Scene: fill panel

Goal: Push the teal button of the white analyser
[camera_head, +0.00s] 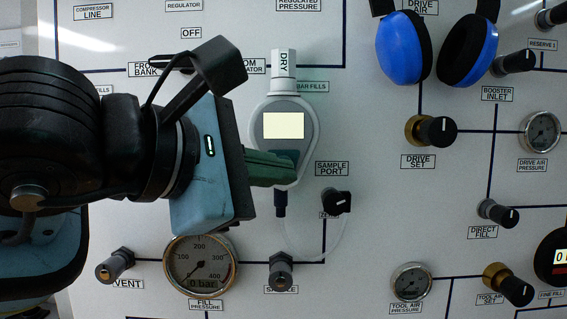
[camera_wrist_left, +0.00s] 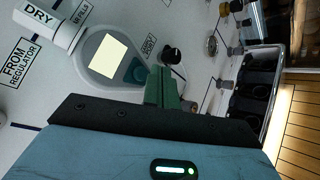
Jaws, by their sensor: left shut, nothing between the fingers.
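The white analyser (camera_head: 311,128) with a grey face and a lit blank screen hangs on the panel in the middle of the head view. It also shows in the left wrist view (camera_wrist_left: 86,58). My right gripper is not seen.
A white cylinder marked DRY (camera_head: 283,62) sits above the analyser. A black sample port knob (camera_head: 337,203) and clear tubing (camera_head: 335,240) are at lower right. The fill pressure gauge (camera_head: 200,264) is below my arm. Blue ear defenders (camera_head: 402,46) hang at upper right.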

